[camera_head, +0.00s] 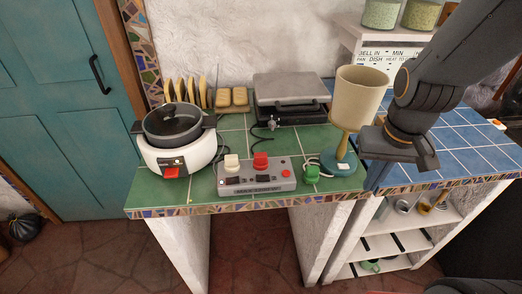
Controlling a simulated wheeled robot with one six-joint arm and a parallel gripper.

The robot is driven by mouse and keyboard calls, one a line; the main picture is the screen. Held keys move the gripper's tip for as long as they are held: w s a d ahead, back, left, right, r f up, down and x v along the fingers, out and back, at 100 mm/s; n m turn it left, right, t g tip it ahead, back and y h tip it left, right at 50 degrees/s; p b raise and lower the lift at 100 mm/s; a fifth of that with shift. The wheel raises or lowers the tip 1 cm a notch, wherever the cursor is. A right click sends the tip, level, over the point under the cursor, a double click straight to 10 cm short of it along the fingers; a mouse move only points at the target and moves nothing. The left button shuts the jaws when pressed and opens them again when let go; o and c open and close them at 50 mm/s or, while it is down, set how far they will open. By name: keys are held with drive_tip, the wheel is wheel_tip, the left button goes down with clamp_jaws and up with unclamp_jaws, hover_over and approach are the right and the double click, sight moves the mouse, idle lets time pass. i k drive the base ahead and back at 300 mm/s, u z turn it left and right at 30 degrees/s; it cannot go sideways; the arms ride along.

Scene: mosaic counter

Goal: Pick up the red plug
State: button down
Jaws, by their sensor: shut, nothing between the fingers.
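The red plug (261,161) sits upright on the grey power strip (245,178), right of a white plug (232,163). The strip lies near the front edge of the green tiled counter (212,190). My gripper (376,179) is at the right, over the border between the green and blue tiles, well apart from the red plug. It is shut and empty, with its fingers small and dark in this view.
A lamp (358,97) with a beige shade stands between the strip and my gripper. A green plug (312,174) with a cable lies beside its base. A white cooker (177,153) stands left, and a metal press (290,90) behind. Blue tiles at right are mostly clear.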

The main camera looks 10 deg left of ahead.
sight(260, 162)
drive_tip(key=z, duration=2.05)
drive_tip(key=k, duration=1.2)
drive_tip(key=u, duration=1.85)
drive_tip(key=i, duration=0.5)
drive_tip(key=u, duration=0.05)
